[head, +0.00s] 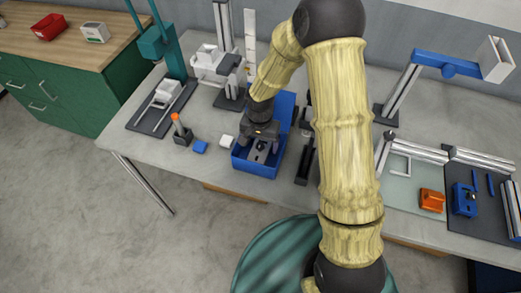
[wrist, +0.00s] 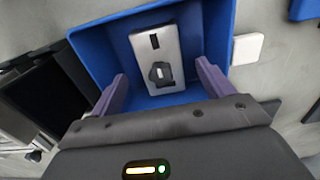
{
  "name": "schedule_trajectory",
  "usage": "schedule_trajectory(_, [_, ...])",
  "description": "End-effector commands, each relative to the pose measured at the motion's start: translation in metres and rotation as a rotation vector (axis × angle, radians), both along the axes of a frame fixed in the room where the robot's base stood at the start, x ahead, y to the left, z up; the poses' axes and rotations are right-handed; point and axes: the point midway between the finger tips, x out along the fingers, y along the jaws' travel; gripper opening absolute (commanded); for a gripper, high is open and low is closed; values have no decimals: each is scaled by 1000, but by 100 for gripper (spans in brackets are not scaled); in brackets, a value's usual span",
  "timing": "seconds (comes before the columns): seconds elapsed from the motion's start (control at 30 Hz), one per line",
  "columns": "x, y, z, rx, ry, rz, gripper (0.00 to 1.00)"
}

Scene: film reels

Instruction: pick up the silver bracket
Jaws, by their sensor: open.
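The silver bracket (wrist: 157,45) is a flat silver plate with a dark slot near one end and a dark hexagonal piece with a light centre. It lies inside a blue open bin (head: 241,167) on the grey bench. In the head view the bracket (head: 260,147) shows partly below my gripper (head: 262,144). In the wrist view my gripper (wrist: 160,83) is open, with its two purple fingers spread either side of the bracket's near end. The fingers look to be over or in the bin, and I see no contact with the bracket. The wrist view also shows the blue bin's wall (wrist: 86,62).
A white block (head: 227,141), a blue block (head: 200,147) and an orange-tipped holder (head: 181,129) stand left of the bin. A dark upright part (head: 304,167) stands close on its right. An orange block (head: 431,200) and a blue vise (head: 464,200) lie further right.

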Motion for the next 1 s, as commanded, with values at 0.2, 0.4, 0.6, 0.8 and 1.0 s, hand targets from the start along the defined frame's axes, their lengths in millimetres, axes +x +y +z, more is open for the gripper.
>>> schedule_trajectory(0.2, [4, -1, -27, -1, 4, 1, 80])
schedule_trajectory(0.4, [5, -1, -38, 0, 0, 0, 80])
schedule_trajectory(0.6, [5, -1, -37, 0, 0, 0, 80])
schedule_trajectory(0.8, [5, -1, -37, 0, 0, 0, 80])
schedule_trajectory(1.0, [5, -1, -37, 0, 0, 0, 52])
